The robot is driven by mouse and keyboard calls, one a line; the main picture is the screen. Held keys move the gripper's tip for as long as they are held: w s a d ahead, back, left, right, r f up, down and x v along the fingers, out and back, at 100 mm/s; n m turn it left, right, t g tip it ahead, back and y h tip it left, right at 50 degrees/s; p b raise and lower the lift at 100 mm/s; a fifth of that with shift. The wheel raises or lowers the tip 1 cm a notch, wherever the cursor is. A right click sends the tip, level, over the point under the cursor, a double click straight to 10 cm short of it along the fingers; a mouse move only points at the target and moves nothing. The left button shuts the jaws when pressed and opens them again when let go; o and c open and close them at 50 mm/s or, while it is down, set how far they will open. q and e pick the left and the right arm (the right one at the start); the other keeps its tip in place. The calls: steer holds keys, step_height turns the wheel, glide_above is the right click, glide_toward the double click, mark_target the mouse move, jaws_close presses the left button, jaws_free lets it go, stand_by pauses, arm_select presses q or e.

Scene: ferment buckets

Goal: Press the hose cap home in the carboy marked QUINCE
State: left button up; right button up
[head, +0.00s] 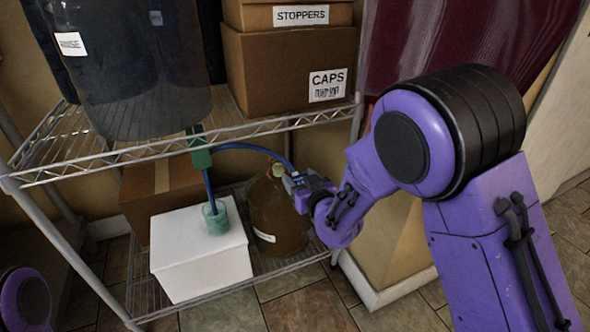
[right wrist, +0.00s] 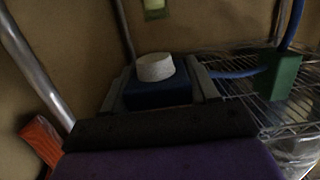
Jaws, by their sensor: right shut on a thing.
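A brown carboy (head: 280,222) stands upright on the lower shelf, beside a white box. Its pale label (head: 264,236) is too small to read. My right gripper (head: 290,180) is at the carboy's neck, shut on the hose cap. In the right wrist view, the hose cap (right wrist: 157,94) shows as a blue block between the jaws, with a white round part (right wrist: 155,67) on it. A blue hose (head: 247,147) arcs from a green clip (head: 199,150) to the gripper. I cannot tell whether the cap touches the carboy's mouth. My left gripper is out of view.
A green jar (head: 215,218) holding a hose end stands on the white box (head: 195,262). A brown box (head: 150,200) is behind it. The upper wire shelf (head: 255,128) overhangs the carboy, bearing a dark vessel (head: 130,80) and a CAPS box (head: 285,70).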

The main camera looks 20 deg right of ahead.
steer(key=shift+w+a+f+b, duration=0.15)
steer(key=shift+w+f, duration=0.1)
steer(key=shift+w, duration=2.45)
steer(key=shift+w+f+b, duration=0.2)
steer(key=shift+w+f, duration=0.05)
steer(key=shift+w, duration=2.45)
steer(key=shift+w+a+f+b, duration=0.15)
steer(key=shift+w+f, duration=0.1)
steer(key=shift+w, duration=2.45)
steer(key=shift+w, duration=0.1)
steer(key=shift+w, duration=0.65)
steer(key=shift+f, duration=0.25)
steer(key=shift+f, duration=0.35)
steer(key=shift+f, duration=0.3)
